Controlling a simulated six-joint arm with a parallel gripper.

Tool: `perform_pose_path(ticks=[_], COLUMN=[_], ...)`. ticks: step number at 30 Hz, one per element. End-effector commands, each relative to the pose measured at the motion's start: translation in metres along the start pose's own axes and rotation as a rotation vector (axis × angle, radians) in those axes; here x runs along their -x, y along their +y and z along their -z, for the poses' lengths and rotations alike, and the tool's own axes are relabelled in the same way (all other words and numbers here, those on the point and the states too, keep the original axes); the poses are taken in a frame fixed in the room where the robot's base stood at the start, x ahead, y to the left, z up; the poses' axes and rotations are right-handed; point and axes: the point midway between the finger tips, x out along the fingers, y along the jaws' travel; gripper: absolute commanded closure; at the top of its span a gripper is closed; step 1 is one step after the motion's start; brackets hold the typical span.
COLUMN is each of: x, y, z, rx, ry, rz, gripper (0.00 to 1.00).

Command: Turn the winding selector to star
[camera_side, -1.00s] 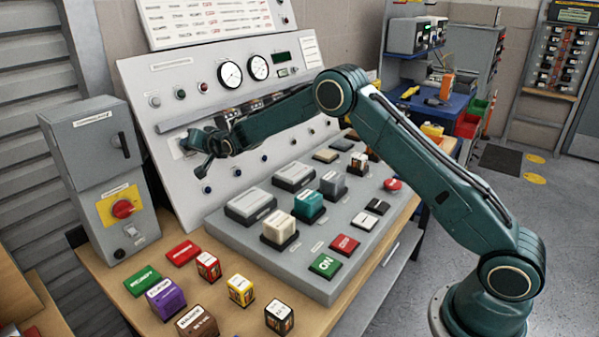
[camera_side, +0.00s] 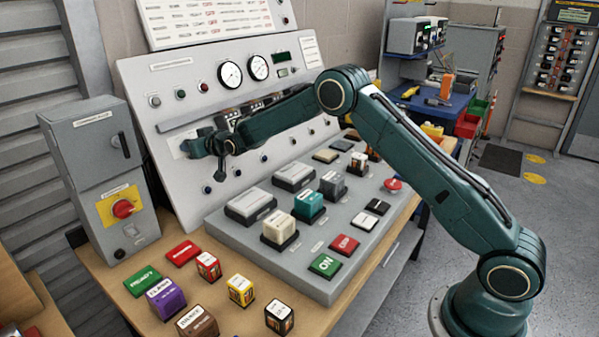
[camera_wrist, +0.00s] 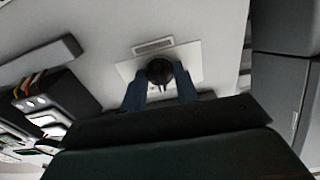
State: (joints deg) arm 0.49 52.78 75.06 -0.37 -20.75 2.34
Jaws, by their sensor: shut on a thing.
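The winding selector is a round black knob (camera_wrist: 159,72) on a white plate (camera_wrist: 190,62) with a label strip, seen in the wrist view. My gripper (camera_wrist: 160,88) is at the knob, one finger on each side, shut on it. In the side view my gripper (camera_side: 212,150) is at the left part of the sloped grey panel (camera_side: 165,85), and it hides the knob there. Part of the white plate (camera_side: 180,146) shows behind it. The position markings are too small to read.
A grey cabinet with a red rotary switch (camera_side: 122,208) stands left of the panel. The console (camera_side: 310,265) in front carries several coloured blocks. More blocks, such as a purple one (camera_side: 165,299), lie on the wooden table.

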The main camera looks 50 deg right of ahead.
Motion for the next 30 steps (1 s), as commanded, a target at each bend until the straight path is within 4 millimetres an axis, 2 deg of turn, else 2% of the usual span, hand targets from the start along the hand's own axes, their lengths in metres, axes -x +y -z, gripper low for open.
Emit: perform_pose_path(ticks=[18,30], x=[0.0000,0.0000], y=[0.0013,0.0015], z=[0.0002,0.0003], rx=[0.562,0.744], ry=[0.000,-0.001], rz=[0.028,0.038], gripper=[0.93,0.93])
